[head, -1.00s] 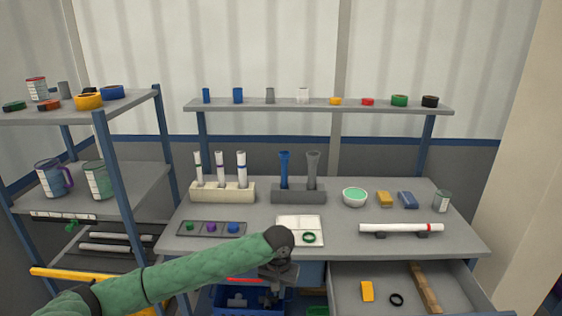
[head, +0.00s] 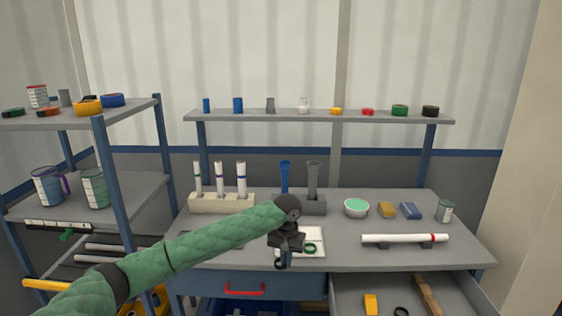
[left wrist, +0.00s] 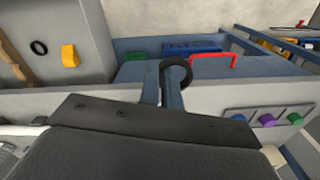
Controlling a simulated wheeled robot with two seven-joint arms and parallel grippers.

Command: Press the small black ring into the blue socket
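My left gripper (head: 281,262) hangs in front of the desk's front edge, fingers pointing down. In the left wrist view its two fingers (left wrist: 163,80) are close together, with a small black ring (left wrist: 177,72) at their tips. The ring also shows below the gripper in the head view. What seems to be the blue socket, a blue upright tube with a flared top (head: 285,175), stands in a grey block (head: 313,206) behind the gripper, apart from it. The gripper and arm hide part of the block. My right gripper is out of view.
An open drawer (head: 352,296) at lower right holds a yellow block, a wooden piece and another black ring (head: 401,311). A white tray (head: 318,236) with a green ring lies behind the gripper. A white pipe (head: 404,239) rests at right. A red handle (head: 245,289) is below.

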